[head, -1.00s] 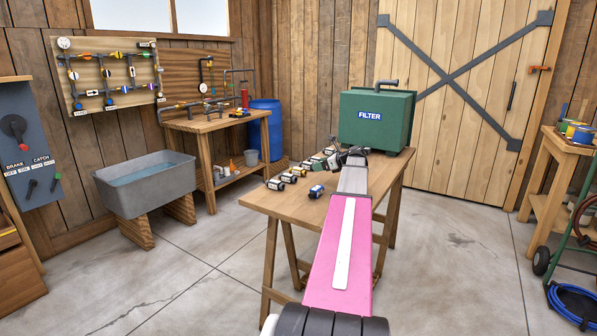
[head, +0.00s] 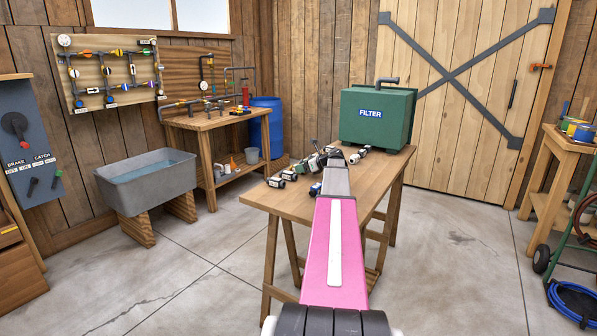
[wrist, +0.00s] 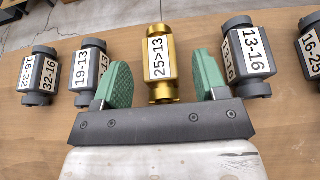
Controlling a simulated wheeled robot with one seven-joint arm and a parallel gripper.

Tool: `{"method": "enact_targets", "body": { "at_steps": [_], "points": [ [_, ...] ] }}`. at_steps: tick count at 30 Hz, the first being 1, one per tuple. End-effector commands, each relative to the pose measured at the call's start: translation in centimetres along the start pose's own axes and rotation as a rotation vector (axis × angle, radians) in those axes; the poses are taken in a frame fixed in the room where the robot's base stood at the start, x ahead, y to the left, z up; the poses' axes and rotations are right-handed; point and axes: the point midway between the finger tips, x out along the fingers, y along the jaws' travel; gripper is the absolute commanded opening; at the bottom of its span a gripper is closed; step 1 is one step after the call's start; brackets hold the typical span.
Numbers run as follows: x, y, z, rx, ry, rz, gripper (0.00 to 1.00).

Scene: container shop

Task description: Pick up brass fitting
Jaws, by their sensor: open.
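The brass fitting (wrist: 163,84) is gold-coloured with a white label reading "25>13". In the wrist view it stands out at the top centre, between the two green pads of my gripper (wrist: 163,85). My gripper is open, with a gap between each pad and the brass fitting. In the head view my gripper (head: 319,158) is over the wooden table (head: 285,206), at the row of fittings. The brass fitting cannot be made out there.
Grey fittings flank it in the wrist view: one labelled 19-13 (wrist: 90,72) close on the left, one labelled 13-16 (wrist: 246,62) close on the right, others further out. A green filter case (head: 377,118) stands at the table's back right.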

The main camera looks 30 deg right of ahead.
Motion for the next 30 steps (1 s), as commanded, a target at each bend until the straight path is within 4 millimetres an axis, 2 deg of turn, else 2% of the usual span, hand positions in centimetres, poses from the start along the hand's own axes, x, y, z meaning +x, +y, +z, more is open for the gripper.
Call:
{"method": "enact_targets", "body": {
  "at_steps": [2,3,8,20,26,29,30],
  "points": [
    [0.0,0.0,0.0,0.0,0.0,0.0,0.66],
    [-0.1,0.0,0.0,0.0,0.0,0.0,0.63],
    [-0.1,0.0,0.0,0.0,0.0,0.0,0.11],
    [-0.2,0.0,0.3,-0.001,-0.001,-0.001,0.1],
    [-0.9,0.0,1.9,-0.001,-0.001,-0.001,0.1],
    [-1.6,0.0,3.7,-0.002,-0.002,-0.002,0.1],
    [-2.1,0.7,4.2,-0.001,-0.002,-0.001,0.1]
  ]
}}
